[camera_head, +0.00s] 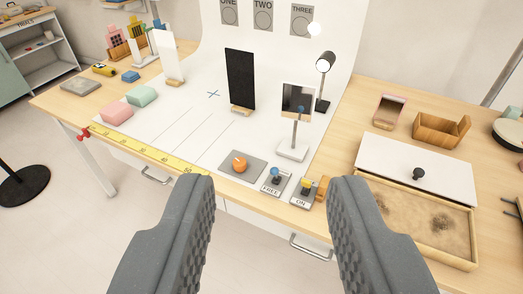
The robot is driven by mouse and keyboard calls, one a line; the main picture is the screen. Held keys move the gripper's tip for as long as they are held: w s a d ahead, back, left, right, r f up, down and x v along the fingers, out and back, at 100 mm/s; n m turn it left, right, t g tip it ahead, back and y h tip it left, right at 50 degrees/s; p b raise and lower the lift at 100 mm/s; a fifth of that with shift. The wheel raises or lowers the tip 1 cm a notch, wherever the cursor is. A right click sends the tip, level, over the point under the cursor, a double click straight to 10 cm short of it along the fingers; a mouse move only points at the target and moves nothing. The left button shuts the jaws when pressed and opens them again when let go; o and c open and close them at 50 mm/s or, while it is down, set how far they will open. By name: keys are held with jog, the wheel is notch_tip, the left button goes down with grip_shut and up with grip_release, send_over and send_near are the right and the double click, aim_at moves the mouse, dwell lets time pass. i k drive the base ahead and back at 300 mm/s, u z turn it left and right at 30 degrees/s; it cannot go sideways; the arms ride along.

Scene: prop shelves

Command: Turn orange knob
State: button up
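The orange knob (240,164) is small and round and sits on a dark grey plate (229,172) near the front edge of the white board on the table. My gripper (268,190) is open, its two grey ridged fingers spread wide in the foreground. Nothing is between the fingers close to the camera. The knob shows ahead of the gap, up and left of its middle, and is apart from both fingers.
Right of the knob are a blue-topped switch (275,175) marked FREE and a yellow switch (306,188) marked ON. Behind stand a small mirror (296,105), a lamp (324,70) and a black panel (240,80). A sand box (467,249) is at right. A yellow ruler (150,152) lines the front edge.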

aim_at(240, 163)
jog(key=z, duration=0.2)
jog(key=i, duration=1.15)
jog(key=u, duration=0.55)
